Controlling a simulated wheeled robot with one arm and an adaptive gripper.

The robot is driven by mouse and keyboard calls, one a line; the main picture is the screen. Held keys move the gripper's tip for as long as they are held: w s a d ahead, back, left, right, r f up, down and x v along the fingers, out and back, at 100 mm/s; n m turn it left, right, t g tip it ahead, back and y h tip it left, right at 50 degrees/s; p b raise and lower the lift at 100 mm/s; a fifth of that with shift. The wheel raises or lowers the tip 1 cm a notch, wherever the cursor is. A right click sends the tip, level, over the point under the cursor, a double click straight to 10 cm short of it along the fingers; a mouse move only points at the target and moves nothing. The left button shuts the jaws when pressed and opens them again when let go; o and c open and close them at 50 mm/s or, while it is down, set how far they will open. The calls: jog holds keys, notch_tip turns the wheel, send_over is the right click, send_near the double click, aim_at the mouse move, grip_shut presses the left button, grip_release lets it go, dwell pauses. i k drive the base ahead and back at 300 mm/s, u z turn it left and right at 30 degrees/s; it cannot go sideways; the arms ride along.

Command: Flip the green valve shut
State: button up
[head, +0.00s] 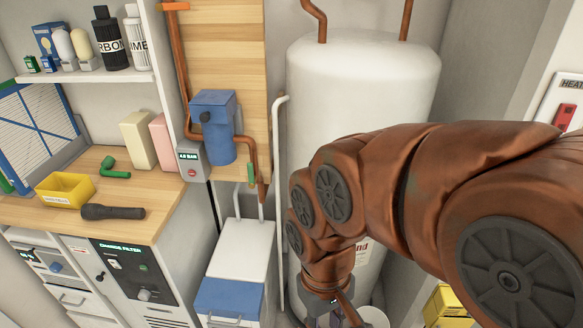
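A small green valve handle (251,172) shows on the copper pipe below the blue filter housing (212,125), near the lower edge of the wooden wall panel. It looks roughly upright, but it is too small to tell its exact setting. My arm comes in from the right and bends down in front of the white tank. My gripper (323,319) is at the bottom edge, below and to the right of the green handle and well apart from it. Its fingers are mostly cut off by the frame, so I cannot tell whether they are open.
The white tank (350,85) stands behind my arm. A grey box reading 4.8 BAR (191,165) is left of the valve. The wooden counter (60,218) holds a yellow tray (66,190), a flashlight (112,212) and a green elbow piece (113,168). A blue-and-white cabinet (240,262) stands below.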

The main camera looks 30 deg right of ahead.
aim_at(253, 179)
jog(key=u, duration=0.4)
jog(key=k, duration=0.6)
jog(key=u, duration=1.05)
jog(key=i, duration=0.95)
jog(key=u, duration=0.25)
